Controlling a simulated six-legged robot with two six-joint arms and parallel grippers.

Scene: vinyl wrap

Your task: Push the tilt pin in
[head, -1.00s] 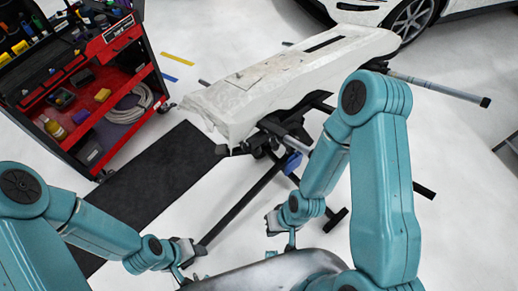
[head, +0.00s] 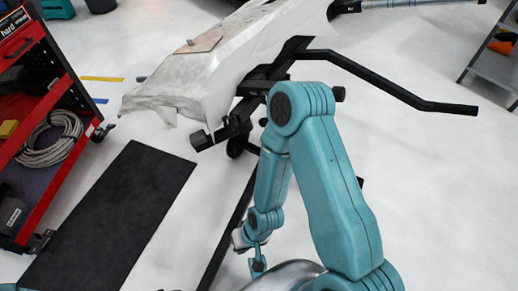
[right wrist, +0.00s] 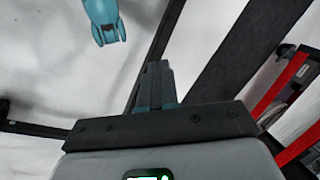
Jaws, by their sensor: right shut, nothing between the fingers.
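I cannot pick out the tilt pin in either view; my right arm covers part of the stand. The black stand (head: 262,84) holds a white, film-covered panel (head: 190,75), tilted and reaching to the upper right in the head view. My right gripper (head: 258,265) hangs low beside the stand's long black leg, apart from the upper frame. In the right wrist view its fingers (right wrist: 155,88) are together and empty, pointing over pale floor and dark bars. My left gripper is outside the head view.
A red tool cart (head: 65,75) with a coiled hose stands at the left. A black mat (head: 110,215) lies on the floor between cart and stand. A long black bar (head: 400,90) sticks out to the right.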

